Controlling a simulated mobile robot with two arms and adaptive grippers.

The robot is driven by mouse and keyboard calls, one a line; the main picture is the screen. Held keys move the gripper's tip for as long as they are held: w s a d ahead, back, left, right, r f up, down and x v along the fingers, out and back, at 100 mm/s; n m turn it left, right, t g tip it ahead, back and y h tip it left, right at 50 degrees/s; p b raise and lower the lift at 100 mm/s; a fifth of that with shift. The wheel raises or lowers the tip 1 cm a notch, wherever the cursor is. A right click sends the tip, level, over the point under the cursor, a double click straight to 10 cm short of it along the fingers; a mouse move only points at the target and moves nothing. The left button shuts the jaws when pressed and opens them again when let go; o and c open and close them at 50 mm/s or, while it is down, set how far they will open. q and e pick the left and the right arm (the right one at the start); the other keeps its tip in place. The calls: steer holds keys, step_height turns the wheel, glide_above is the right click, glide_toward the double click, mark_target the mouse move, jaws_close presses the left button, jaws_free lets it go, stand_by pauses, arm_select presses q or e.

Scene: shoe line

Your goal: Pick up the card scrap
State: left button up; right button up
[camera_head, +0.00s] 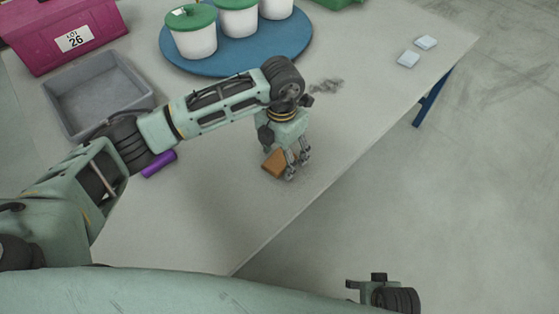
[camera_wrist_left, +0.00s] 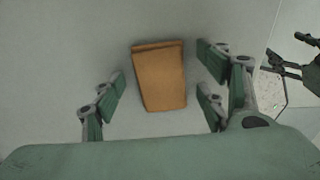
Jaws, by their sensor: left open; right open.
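The card scrap, a folded orange-brown piece (camera_head: 274,164), lies on the grey table near its front right edge. My left gripper (camera_head: 294,170) is open and points down over it, partly covering it in the head view. In the left wrist view the scrap (camera_wrist_left: 160,80) lies between the spread fingers of my left gripper (camera_wrist_left: 162,86), with gaps on both sides. I cannot tell how high the fingertips are above the table. My right gripper (camera_wrist_left: 284,66) shows at the right of the left wrist view, away from the scrap, open and empty.
A purple cylinder (camera_head: 159,164) lies under my left arm. A grey bin (camera_head: 64,103), a magenta lot box (camera_head: 92,18) and a blue round tray (camera_head: 238,52) with white green-lidded tubs stand behind. Dark debris (camera_head: 326,86) and two pale blocks (camera_head: 408,59) lie right.

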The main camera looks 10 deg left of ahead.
mark_target(281, 157)
arm_select(q)
steer(key=c, duration=1)
steer(key=shift+r, duration=0.15)
steer(key=shift+w+r, duration=0.1)
steer(key=shift+r, duration=0.5)
step_height(281, 157, up, 3)
steer(key=shift+f, duration=0.15)
steer(key=s+r, duration=0.2)
steer(key=s, duration=0.2)
steer(key=s+r+p, duration=0.1)
steer(key=s+r, duration=0.1)
steer(key=s, duration=0.2)
steer(key=s+r, duration=0.3)
steer(key=shift+s+d+p, duration=0.3)
steer(key=shift+s+d, duration=0.05)
steer(key=shift+s, duration=0.05)
arm_select(e)
steer(key=f, duration=0.1)
steer(key=s+f, duration=0.1)
steer(key=f, duration=0.1)
steer(key=s+f, duration=0.1)
steer(key=f, duration=0.1)
steer(key=shift+s+d, duration=0.2)
steer(key=shift+s+f, duration=0.1)
steer(key=shift+s, duration=0.05)
steer(key=shift+c, duration=0.2)
